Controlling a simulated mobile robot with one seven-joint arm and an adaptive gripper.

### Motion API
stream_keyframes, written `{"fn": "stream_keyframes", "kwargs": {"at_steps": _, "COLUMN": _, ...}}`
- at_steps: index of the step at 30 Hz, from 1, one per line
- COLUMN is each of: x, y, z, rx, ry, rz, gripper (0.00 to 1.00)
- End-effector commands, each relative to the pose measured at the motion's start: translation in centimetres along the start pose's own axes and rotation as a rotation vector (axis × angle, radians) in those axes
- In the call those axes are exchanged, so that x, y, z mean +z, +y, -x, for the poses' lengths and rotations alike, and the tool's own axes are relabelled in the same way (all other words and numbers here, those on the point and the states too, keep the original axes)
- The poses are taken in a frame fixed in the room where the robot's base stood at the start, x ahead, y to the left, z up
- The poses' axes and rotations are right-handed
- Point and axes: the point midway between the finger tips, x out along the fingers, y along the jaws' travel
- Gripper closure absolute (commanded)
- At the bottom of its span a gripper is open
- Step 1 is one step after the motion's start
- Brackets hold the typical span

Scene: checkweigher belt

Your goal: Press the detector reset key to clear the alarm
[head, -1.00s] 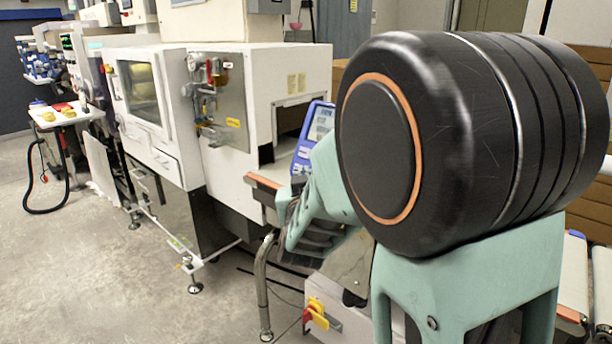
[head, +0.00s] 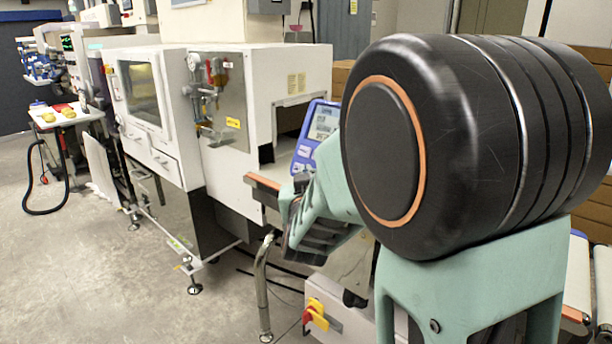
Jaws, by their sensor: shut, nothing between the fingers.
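A blue detector panel (head: 303,151) with a small lit screen (head: 324,122) stands beside the opening of the white machine, near the picture's middle. Light keys show below the screen, but the reset key cannot be told apart. My teal and black arm fills the right side and covers the panel's lower right part.
The white machine (head: 262,110) stands left of the panel, with gauges and valves (head: 208,95) on its side. A bent metal leg (head: 262,285) and a red and yellow switch (head: 316,314) are below. Open grey floor (head: 100,270) lies at the left.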

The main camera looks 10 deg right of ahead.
Motion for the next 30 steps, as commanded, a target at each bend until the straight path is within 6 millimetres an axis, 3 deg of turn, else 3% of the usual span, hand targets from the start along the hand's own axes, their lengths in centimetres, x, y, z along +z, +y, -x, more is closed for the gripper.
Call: {"fn": "stream_keyframes", "kwargs": {"at_steps": 30, "x": 0.46, "y": 0.5, "z": -0.62, "rx": 0.001, "ry": -0.001, "rz": 0.0, "gripper": 1.0}}
